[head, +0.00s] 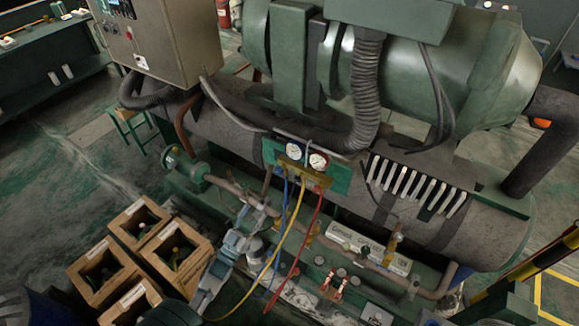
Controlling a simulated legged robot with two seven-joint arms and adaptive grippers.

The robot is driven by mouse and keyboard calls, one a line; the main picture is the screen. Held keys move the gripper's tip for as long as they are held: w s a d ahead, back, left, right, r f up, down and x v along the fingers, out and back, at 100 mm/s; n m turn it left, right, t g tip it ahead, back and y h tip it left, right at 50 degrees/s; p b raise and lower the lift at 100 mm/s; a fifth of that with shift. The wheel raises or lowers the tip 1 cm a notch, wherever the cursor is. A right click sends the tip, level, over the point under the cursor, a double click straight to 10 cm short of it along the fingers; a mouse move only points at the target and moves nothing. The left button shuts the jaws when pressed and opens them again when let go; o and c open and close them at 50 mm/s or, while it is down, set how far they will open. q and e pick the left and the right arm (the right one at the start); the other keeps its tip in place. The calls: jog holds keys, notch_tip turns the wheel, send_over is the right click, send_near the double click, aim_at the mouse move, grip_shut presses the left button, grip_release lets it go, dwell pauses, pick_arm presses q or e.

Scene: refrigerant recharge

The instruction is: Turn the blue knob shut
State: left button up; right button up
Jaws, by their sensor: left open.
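The gauge manifold (305,173) sits on a green panel in front of the large machine, with two round white gauges (293,151). A blue hose (280,215), a yellow hose (291,225) and a red hose (306,230) hang from it. My left gripper (245,218) comes up from the lower left and is open. It is below and left of the manifold, beside the hoses and apart from the manifold. My right gripper is not in view.
Wooden crates (138,222) with dark fittings stand on the floor at lower left. A pipe (232,187) runs below the manifold, with brass valves on the green base. A grey control cabinet (165,40) is at upper left. A yellow-black striped post (535,265) is at right.

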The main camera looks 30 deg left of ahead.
aim_at(277, 173)
pick_arm(q)
jog(key=p+x, duration=0.2)
jog(key=x, duration=1.5)
jog(key=shift+w, duration=0.15)
grip_shut()
